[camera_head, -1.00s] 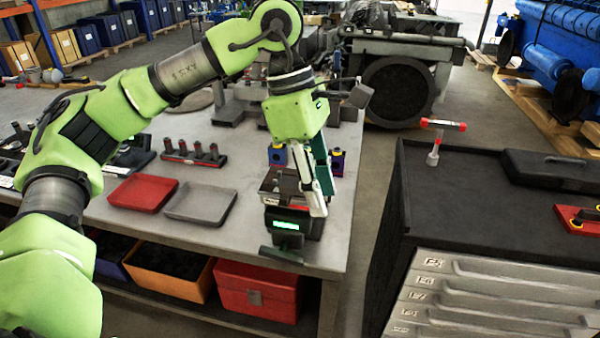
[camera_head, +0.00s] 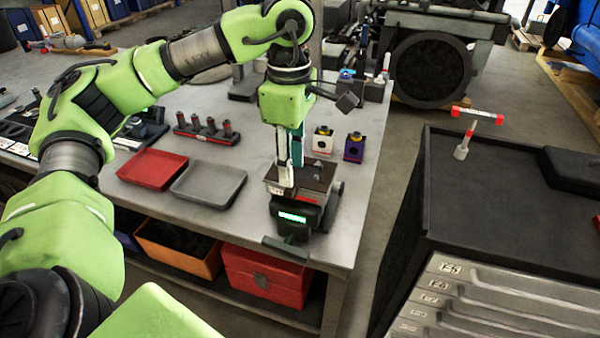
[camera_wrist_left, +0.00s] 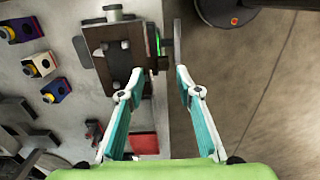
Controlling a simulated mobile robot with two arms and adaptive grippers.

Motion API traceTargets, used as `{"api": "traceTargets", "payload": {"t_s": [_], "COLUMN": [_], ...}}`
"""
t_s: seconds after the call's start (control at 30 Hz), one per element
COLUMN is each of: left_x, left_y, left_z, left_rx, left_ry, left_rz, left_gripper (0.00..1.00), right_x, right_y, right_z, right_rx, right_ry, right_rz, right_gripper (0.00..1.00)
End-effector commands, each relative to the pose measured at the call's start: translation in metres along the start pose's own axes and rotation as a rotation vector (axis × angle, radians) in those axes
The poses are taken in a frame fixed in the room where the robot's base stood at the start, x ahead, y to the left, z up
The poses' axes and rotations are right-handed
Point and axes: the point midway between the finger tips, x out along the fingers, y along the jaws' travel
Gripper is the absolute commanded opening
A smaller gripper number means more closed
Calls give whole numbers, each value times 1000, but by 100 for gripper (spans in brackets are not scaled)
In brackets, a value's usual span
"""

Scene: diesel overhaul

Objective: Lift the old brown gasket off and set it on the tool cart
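The brown gasket (camera_head: 318,172) appears as a flat brown plate on top of a small fixture (camera_head: 298,216) with a green-lit display, near the table's front right corner. Contact cannot be told. The tool cart (camera_head: 490,190) stands right, black-topped. My right gripper is not in view.
Red (camera_head: 152,168) and grey (camera_head: 208,184) trays lie left of the fixture. White (camera_head: 322,141) and purple (camera_head: 354,147) blocks stand behind it. A red-barred T-shaped tool (camera_head: 468,130) and a dark case (camera_head: 585,178) are on the cart. The cart's middle is clear.

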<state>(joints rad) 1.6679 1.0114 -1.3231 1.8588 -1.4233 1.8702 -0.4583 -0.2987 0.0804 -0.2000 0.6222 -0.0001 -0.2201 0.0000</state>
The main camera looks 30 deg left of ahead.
Motion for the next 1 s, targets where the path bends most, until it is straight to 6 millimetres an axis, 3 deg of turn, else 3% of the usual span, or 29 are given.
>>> {"api": "traceTargets", "payload": {"t_s": [0.07,0.17,0.33,0.6,0.73,1.0], "left_x": [7,22,44,49,49,49], "left_y": [-2,-5,-5,-4,-4,-4], "left_z": [0,0,1,1,1,1], "left_rx": [1,1,0,0,0,0], "left_ry": [3,3,1,0,0,-1], "left_rz": [-4,-5,-3,-1,-1,0], "left_gripper": [32,32,32,32,1,0], "right_x": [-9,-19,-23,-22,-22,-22], "right_y": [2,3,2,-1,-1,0], "right_z": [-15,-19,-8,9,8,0], "right_rx": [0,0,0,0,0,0], "right_ry": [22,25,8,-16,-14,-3], "right_rz": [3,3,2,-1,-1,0], "right_gripper": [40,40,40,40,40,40]}}
